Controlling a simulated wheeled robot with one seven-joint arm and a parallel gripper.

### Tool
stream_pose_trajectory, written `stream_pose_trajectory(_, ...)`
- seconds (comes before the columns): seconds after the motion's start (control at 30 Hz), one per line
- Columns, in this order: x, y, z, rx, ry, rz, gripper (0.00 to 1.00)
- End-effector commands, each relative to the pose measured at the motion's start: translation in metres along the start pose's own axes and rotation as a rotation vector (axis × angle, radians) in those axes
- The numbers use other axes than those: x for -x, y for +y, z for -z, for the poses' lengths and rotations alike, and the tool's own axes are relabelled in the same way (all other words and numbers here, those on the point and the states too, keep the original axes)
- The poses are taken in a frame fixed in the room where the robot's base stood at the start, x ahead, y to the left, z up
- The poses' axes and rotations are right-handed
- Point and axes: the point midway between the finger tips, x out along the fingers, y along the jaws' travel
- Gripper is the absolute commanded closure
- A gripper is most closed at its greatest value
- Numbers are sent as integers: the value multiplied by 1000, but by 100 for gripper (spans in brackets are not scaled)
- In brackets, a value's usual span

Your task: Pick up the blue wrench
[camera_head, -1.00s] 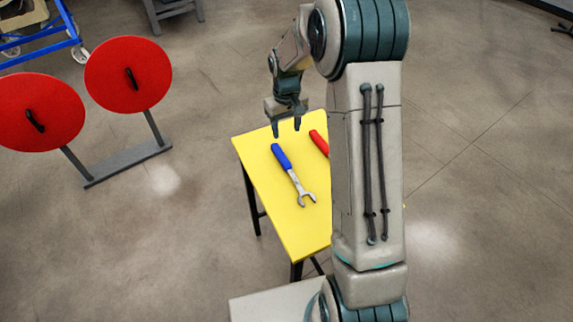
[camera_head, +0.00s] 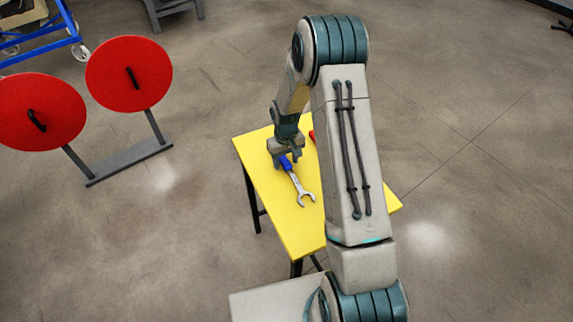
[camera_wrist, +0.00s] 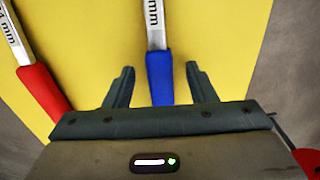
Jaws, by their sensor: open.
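The blue wrench (camera_head: 299,184) lies on the yellow table (camera_head: 298,235), its metal open jaw toward the front and its blue handle toward my gripper. My gripper (camera_head: 286,160) is low over the handle end, which it partly hides in the head view. In the wrist view the blue handle (camera_wrist: 160,78) lies between the two spread fingers of my gripper (camera_wrist: 160,88), with a gap on each side. The fingers are open and hold nothing. I cannot tell the exact height of the fingertips above the table.
A red-handled wrench (camera_wrist: 43,92) lies to the left of the blue one in the wrist view; my arm mostly hides it in the head view. Two red discs (camera_head: 129,74) on a grey stand (camera_head: 130,162) are at the left. Open floor surrounds the table.

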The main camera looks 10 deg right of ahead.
Motion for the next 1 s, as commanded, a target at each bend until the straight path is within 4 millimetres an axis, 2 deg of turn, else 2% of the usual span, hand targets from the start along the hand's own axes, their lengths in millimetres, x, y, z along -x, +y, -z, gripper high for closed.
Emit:
stream_pose_trajectory(0.23,-2,0,0,0,0,0,49)
stream_pose_trajectory(0.27,-2,0,0,0,0,0,55)
stream_pose_trajectory(0.4,-2,0,0,0,1,0,94)
stream_pose_trajectory(0.43,-2,0,0,0,1,0,100)
stream_pose_trajectory(0.77,0,0,1,0,2,0,100)
stream_pose_trajectory(1.0,15,0,1,-1,4,-1,100)
